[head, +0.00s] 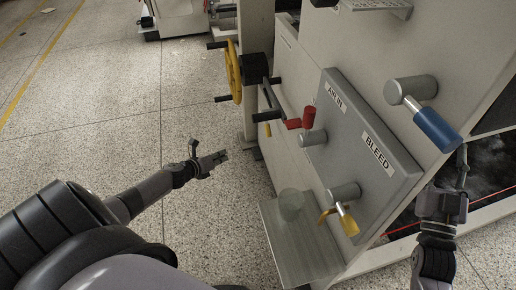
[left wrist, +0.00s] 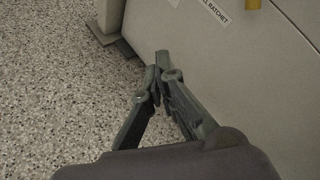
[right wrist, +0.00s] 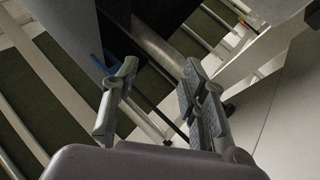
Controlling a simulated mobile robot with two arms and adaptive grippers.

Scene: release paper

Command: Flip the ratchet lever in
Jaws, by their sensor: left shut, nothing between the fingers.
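A label ending in "RATCHET" (left wrist: 214,8) is on the pale cabinet side at the top of the left wrist view. A yellow piece (left wrist: 253,4), probably the ratchet lever's end, is cut off beside it. In the head view a small yellow tip (head: 268,129) shows below a black bar on the cabinet's side; I cannot tell if it is the same part. My left gripper (head: 223,156) is shut and empty, left of the cabinet, apart from the yellow piece. My right gripper (right wrist: 158,72) is open and empty, near the blue-handled lever in the head view.
A yellow handwheel (head: 234,72) stands out from the cabinet's far end. A grey panel (head: 340,135) carries a red-handled valve (head: 308,118) and a yellow-handled valve (head: 347,222). A blue-handled lever (head: 437,130) is at right. Floor left is open.

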